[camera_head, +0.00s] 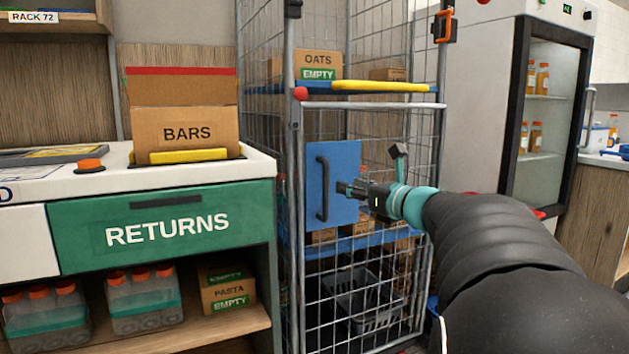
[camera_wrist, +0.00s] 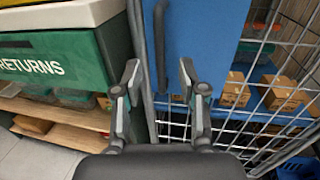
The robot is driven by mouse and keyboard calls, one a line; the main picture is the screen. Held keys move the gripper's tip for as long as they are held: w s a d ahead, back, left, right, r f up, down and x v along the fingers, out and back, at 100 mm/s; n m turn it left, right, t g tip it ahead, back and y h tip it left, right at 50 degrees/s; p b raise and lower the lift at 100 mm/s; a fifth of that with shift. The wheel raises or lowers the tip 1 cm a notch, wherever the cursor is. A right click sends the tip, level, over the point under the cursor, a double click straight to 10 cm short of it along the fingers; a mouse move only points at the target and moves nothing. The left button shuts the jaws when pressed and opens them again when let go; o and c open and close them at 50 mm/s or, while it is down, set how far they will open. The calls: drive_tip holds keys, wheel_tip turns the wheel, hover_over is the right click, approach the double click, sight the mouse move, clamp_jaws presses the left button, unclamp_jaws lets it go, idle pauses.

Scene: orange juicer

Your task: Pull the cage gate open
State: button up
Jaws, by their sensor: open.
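The cage gate (camera_head: 375,262) is a grey wire mesh door on a tall roll cage, and it looks closed. A blue panel (camera_head: 343,168) on it carries a dark upright bar handle (camera_head: 322,189). In the wrist view the handle (camera_wrist: 161,50) stands ahead, above the gap between my fingers, against the blue panel (camera_wrist: 205,40). My gripper (camera_head: 345,188) is open and empty, just right of the handle in the head view. Its two fingers also show in the wrist view (camera_wrist: 158,75). I see no clear contact with the handle.
A green RETURNS counter (camera_head: 165,226) with a BARS box (camera_head: 186,127) stands close left of the cage. The cage holds an OATS box (camera_head: 318,66), other cartons and a dark basket (camera_head: 362,298). A glass-door fridge (camera_head: 550,110) stands to the right. Grey floor (camera_wrist: 25,155) shows at lower left.

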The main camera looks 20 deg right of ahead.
sight(328, 179)
drive_tip(key=x, duration=0.9)
drive_tip(key=shift+w+a, duration=0.1)
drive_tip(key=shift+w, duration=0.2)
clamp_jaws()
